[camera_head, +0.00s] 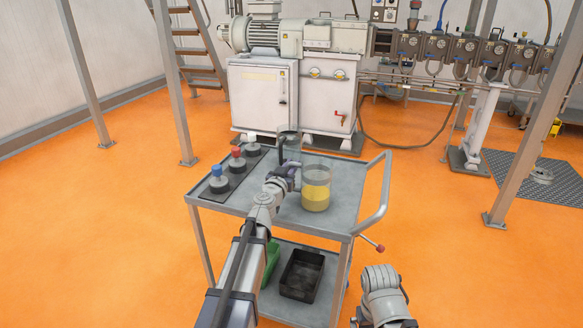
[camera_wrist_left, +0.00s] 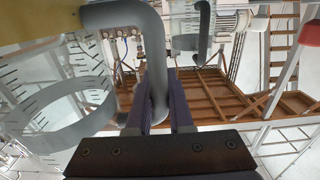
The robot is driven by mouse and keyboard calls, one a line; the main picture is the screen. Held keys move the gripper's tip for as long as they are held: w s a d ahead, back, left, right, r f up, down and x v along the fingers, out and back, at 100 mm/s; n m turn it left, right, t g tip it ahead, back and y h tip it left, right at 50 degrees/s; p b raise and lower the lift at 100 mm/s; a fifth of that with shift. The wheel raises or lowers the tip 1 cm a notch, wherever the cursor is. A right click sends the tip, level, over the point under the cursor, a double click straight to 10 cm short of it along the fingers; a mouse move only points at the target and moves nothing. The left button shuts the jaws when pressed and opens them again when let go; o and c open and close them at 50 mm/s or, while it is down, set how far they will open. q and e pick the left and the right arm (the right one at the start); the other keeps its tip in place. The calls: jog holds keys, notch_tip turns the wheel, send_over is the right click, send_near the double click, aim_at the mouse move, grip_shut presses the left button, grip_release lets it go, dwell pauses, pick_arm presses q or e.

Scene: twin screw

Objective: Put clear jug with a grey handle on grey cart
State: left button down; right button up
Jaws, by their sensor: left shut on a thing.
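A clear jug (camera_head: 316,190) with yellow contents in its lower part is upright over the right half of the grey cart's (camera_head: 337,222) top. I cannot tell whether its base touches the top. My left gripper (camera_head: 285,179) is at its left side, shut on its grey handle (camera_wrist_left: 152,50). In the left wrist view the handle is between the jaws (camera_wrist_left: 160,112), and the jug's clear wall with dark scale marks (camera_wrist_left: 70,130) is on the left. My gripper hides the handle in the head view. My right gripper is out of view; only part of that arm shows at the lower right.
A second clear jug with a dark handle (camera_head: 287,136) stands behind my left gripper on the cart. A dark strip with several knobs, including a blue one (camera_head: 217,170), lies at the cart's left. A black bin (camera_head: 302,276) and a green bin sit on the lower shelf. Machinery stands behind.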

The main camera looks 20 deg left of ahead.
pick_arm(q)
jog(key=c, duration=0.8)
grip_release()
jog(key=shift+f, duration=0.1)
jog(key=s, duration=1.2)
jog(key=shift+a, duration=0.15)
